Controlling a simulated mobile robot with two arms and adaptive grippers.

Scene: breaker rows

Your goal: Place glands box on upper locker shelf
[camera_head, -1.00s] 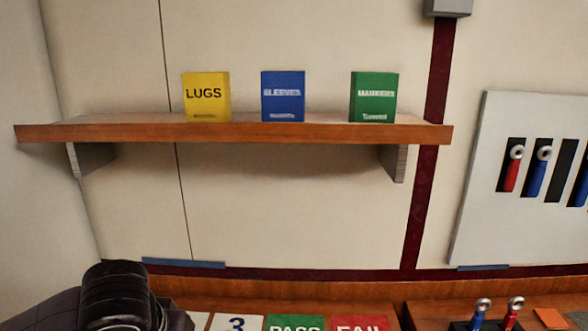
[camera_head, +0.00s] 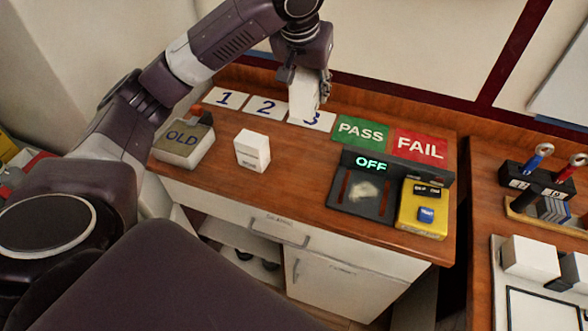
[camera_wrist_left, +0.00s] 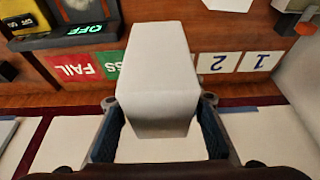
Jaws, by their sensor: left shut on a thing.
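My left gripper (camera_head: 308,84) reaches over the back of the wooden bench, above the number tiles. It is shut on a plain white box (camera_head: 303,97), which also fills the middle of the left wrist view (camera_wrist_left: 158,75) between the two fingers. No label shows on the held box, so I cannot tell if it is the glands box. The box is in front of the 3 tile (camera_head: 322,122) and partly hides it; I cannot tell if it touches the bench. The locker shelf cannot be made out. My right gripper is not in view.
Another white box (camera_head: 252,152) stands on the bench beside the OLD bin (camera_head: 182,140). PASS (camera_head: 362,131) and FAIL (camera_head: 420,147) tiles, a dark OFF device (camera_head: 362,188) and a yellow device (camera_head: 423,208) are to the right. An open compartment (camera_head: 238,245) is below.

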